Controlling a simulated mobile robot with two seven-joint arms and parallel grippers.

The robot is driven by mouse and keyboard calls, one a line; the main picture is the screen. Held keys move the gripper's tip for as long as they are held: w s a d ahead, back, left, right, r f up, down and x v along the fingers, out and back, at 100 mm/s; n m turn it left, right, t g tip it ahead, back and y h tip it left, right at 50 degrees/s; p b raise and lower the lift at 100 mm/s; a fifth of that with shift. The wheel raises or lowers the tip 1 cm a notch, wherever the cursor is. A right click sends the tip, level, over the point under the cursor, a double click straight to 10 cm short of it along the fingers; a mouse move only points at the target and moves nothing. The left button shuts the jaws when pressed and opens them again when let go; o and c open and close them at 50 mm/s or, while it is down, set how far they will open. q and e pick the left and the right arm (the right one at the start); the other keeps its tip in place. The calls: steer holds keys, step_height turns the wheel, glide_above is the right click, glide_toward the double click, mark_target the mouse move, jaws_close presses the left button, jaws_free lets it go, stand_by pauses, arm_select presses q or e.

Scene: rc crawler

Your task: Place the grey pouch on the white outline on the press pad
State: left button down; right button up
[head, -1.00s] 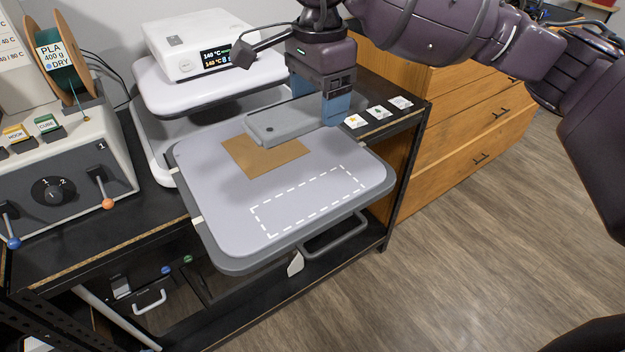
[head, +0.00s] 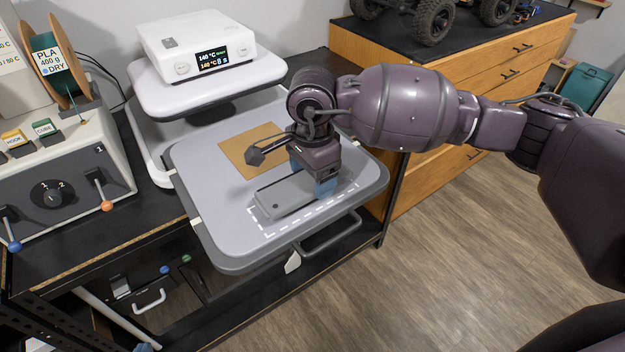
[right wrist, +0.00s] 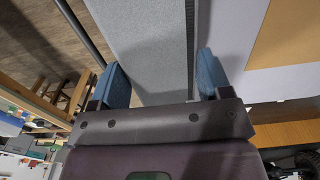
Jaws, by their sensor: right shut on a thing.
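The grey pouch (head: 284,197) is a long flat slab above the pale grey press pad (head: 205,185). My right gripper (head: 309,177) is shut on its right end, with one blue finger on each side. In the right wrist view the pouch (right wrist: 150,40) runs away between the fingers. The white dashed outline (head: 300,224) shows along its front edge and left corner. The pouch and gripper hide its back edge. The pouch lies roughly parallel to it, set slightly towards the back. I cannot tell whether it touches the pad. My left gripper is not clearly in view.
A tan square (head: 250,150) lies on the pad behind the pouch. The white press head with its display box (head: 198,45) stands at the back. A control box (head: 70,180) with levers is on the left. A wooden drawer cabinet (head: 480,80) stands at the right.

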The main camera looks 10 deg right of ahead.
step_height(320, 180, down, 2)
steer(key=shift+f, duration=0.2)
steer(key=o, duration=0.9)
arm_select(q)
steer(key=shift+s+f, duration=0.2)
steer(key=shift+f, duration=0.05)
arm_select(e)
steer(key=shift+r, duration=0.35)
arm_select(q)
steer(key=shift+f+b, duration=0.6)
steer(key=shift+b, duration=0.2)
arm_select(e)
step_height(320, 180, up, 12)
steer(key=shift+f, duration=0.2)
